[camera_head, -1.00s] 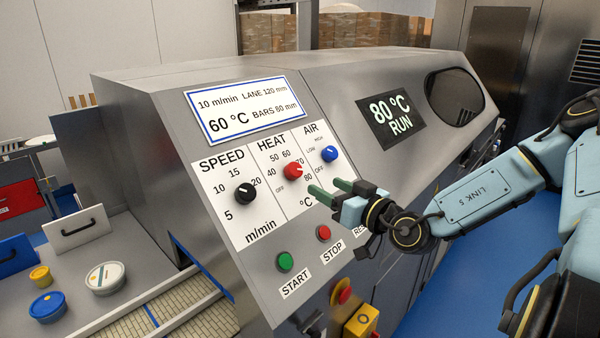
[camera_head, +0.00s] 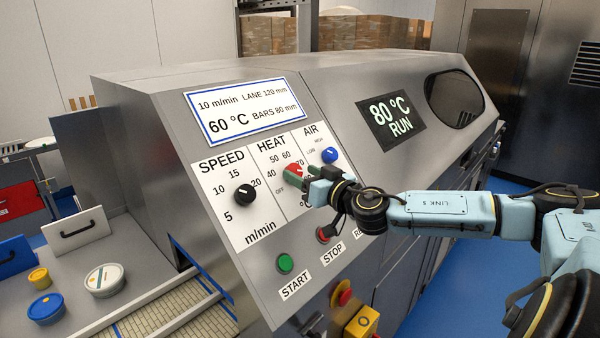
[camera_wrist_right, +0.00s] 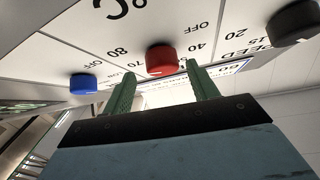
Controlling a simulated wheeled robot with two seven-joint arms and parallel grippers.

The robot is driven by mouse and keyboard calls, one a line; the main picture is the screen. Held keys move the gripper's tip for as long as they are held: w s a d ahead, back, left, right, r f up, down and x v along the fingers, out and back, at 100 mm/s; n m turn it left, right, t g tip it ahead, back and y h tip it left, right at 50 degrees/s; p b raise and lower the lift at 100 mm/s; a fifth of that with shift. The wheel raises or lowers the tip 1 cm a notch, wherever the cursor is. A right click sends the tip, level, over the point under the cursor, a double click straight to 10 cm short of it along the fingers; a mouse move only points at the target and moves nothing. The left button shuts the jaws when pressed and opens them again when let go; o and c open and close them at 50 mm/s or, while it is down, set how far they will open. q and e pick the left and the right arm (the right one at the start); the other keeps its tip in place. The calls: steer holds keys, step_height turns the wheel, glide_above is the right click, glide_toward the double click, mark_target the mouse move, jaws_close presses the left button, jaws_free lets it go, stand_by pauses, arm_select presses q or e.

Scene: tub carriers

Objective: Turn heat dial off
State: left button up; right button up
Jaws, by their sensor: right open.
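The red heat dial (camera_head: 294,169) is on the sloped control panel, under the word HEAT, between the black speed dial (camera_head: 244,194) and the blue air dial (camera_head: 330,156). My right gripper (camera_head: 295,178) is at the heat dial and partly covers it and its scale. In the right wrist view the red dial (camera_wrist_right: 161,59) sits between the tips of the two green fingers (camera_wrist_right: 160,78), which are apart with a gap on each side; contact cannot be told. The display (camera_head: 392,117) reads 80 °C RUN. My left gripper is not in view.
The blue air dial (camera_wrist_right: 84,84) is close to one finger in the wrist view. Below the heat dial are the green start button (camera_head: 285,262) and the red stop button (camera_head: 322,235). A yellow box (camera_head: 361,322) sticks out lower down. Tubs (camera_head: 104,280) stand at the left.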

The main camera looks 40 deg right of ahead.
steer(key=shift+w+a+p, duration=0.15)
steer(key=shift+w+p, duration=0.15)
steer(key=shift+w, duration=0.45)
